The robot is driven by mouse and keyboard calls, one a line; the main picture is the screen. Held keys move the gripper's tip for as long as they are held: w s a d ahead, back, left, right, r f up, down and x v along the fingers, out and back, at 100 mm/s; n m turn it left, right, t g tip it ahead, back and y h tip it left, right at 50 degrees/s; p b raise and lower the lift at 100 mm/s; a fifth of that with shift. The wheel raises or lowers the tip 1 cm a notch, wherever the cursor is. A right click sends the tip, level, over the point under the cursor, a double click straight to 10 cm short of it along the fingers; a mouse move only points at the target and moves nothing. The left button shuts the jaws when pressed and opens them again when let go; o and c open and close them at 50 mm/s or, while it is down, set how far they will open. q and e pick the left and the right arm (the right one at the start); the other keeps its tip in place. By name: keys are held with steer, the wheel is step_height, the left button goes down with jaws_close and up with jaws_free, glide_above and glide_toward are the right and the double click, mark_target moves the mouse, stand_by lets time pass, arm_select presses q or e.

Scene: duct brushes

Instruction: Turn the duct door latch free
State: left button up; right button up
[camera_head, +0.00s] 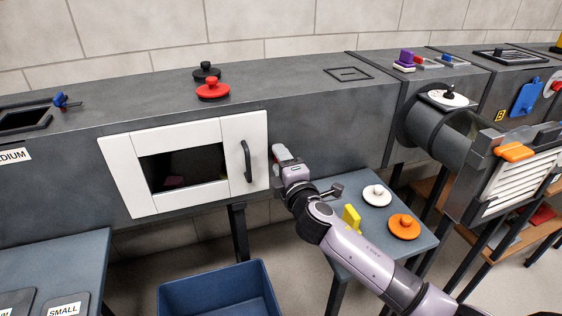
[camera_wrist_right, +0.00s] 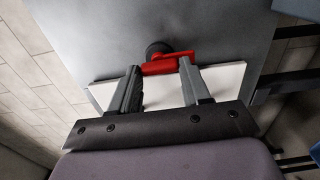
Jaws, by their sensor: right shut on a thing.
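The white duct door (camera_head: 120,175) with a dark window and a dark handle (camera_head: 248,160) is closed in the front of the grey duct. My right gripper (camera_head: 281,157) is at the duct face just beyond the door's right edge. In the right wrist view, the red latch (camera_wrist_right: 170,63) lies crosswise between the fingertips of my right gripper (camera_wrist_right: 159,69), which is shut on it. A dark round pivot shows behind the latch. The white door also shows below the latch in that view (camera_wrist_right: 228,77). In the head view my gripper hides the latch. My left gripper is not in view.
Red (camera_head: 212,90) and black (camera_head: 206,72) knobbed discs sit on the duct top. A side table with white (camera_head: 377,194) and orange (camera_head: 404,227) discs and a yellow piece (camera_head: 351,218) stands beneath my right forearm. A blue bin (camera_head: 215,295) is below the door.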

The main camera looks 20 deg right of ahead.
steer(key=o, duration=1.1)
steer(key=shift+c, duration=0.2)
steer(key=s, duration=0.7)
steer(key=shift+d+p, duration=0.15)
steer(key=shift+p, duration=0.15)
steer(key=shift+s+f, duration=0.1)
steer(key=shift+s, duration=0.1)
